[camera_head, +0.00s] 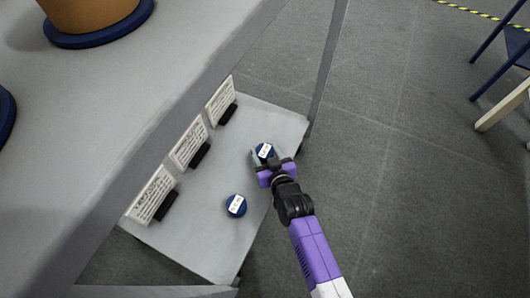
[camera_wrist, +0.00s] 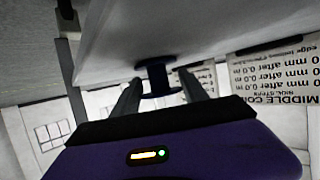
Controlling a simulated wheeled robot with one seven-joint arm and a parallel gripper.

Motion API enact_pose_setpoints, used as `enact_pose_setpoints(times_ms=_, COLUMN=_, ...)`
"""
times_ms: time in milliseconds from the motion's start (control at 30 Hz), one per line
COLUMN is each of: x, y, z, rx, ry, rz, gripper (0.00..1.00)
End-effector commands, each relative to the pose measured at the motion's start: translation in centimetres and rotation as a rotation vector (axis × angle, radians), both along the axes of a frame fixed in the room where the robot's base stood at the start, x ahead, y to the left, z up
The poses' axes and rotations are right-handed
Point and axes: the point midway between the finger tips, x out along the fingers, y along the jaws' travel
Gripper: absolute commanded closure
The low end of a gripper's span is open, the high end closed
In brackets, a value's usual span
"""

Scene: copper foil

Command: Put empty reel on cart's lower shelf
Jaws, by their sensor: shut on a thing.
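My gripper (camera_head: 264,160) is shut on a small dark blue reel (camera_head: 264,150) with a white label on top. It is over the lower shelf (camera_head: 215,165) of the cart, near that shelf's right edge. In the wrist view the reel (camera_wrist: 157,80) sits between the two fingers, its thin core and flanges showing, with no foil seen on it. I cannot tell whether the reel touches the shelf. A second blue reel (camera_head: 236,205) with a white label stands on the lower shelf, nearer the front.
Several white cards (camera_head: 188,146) in black holders line the lower shelf's left side. The upper shelf (camera_head: 120,110) overhangs at left and bears a large copper-coloured reel (camera_head: 95,14). A grey post (camera_head: 328,60) rises at the far corner.

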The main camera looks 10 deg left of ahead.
Motion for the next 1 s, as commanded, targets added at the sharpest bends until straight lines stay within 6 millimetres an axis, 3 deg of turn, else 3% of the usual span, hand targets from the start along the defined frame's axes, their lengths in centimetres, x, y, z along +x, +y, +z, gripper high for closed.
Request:
enact_pose_setpoints(times_ms=133, x=0.0, y=0.0, z=-0.2, rx=0.001, ry=0.0, rz=0.0, gripper=0.89)
enact_pose_setpoints(times_ms=167, x=0.0, y=0.0, z=-0.2, rx=0.001, ry=0.0, rz=0.0, gripper=0.46)
enact_pose_setpoints(times_ms=267, x=0.0, y=0.0, z=-0.2, rx=0.0, ry=0.0, rz=0.0, gripper=0.27)
enact_pose_setpoints(times_ms=667, x=-0.1, y=0.0, z=0.1, rx=-0.001, ry=0.0, rz=0.0, gripper=0.27)
enact_pose_setpoints(times_ms=1000, x=-5.2, y=-2.4, z=2.8, rx=-0.002, ry=0.002, rz=0.0, gripper=0.27)
